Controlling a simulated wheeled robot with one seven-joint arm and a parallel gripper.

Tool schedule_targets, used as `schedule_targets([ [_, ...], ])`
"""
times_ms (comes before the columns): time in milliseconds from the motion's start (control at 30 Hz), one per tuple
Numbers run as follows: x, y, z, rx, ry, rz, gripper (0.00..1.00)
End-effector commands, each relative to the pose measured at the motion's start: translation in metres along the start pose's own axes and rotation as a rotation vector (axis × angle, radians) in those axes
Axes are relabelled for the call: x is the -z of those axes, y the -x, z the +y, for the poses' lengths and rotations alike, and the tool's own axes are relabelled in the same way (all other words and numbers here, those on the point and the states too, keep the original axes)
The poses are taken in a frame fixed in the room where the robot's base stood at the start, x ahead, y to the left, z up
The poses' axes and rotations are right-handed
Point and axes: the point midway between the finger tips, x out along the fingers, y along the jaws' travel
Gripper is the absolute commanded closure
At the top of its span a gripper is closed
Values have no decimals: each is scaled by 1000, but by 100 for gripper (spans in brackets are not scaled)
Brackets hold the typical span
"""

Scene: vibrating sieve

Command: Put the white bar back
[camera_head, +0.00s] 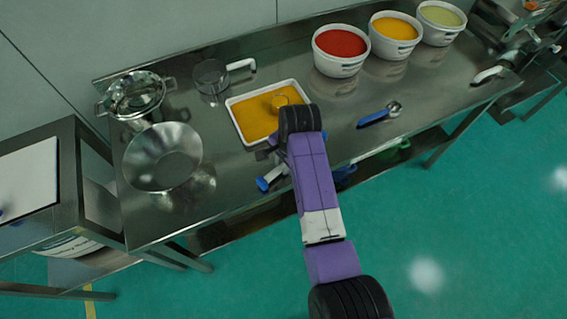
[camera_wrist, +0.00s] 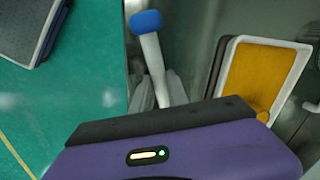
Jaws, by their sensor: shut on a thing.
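The white bar (camera_wrist: 153,58) has a blue end cap and shows in the wrist view, where it runs down into my gripper (camera_wrist: 160,92). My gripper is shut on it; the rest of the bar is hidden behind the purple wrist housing. In the head view, the white bar (camera_head: 276,173) shows beside my gripper (camera_head: 281,158), tilted, with its blue end toward the table's front edge. My arm hides much of the gripper there. I cannot tell whether the bar touches the table.
A white tray of orange-yellow powder (camera_head: 233,121) lies just behind my gripper. A metal bowl (camera_head: 162,157) and a pot (camera_head: 133,95) stand left. Tubs of red (camera_head: 340,65), orange (camera_head: 394,49) and pale yellow powder (camera_head: 441,36) stand at back right. A blue-handled scoop (camera_head: 374,118) lies right.

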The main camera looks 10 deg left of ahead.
Motion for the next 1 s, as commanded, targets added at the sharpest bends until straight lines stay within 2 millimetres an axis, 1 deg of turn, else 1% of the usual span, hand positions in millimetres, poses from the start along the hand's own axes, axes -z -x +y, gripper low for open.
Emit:
schedule_targets([
  [800, 0, -6, 1, 0, 0, 0, 100],
  [833, 0, -6, 1, 0, 0, 0, 75],
  [933, 0, -6, 1, 0, 0, 0, 55],
  [1000, 0, -6, 1, 0, 0, 0, 55],
])
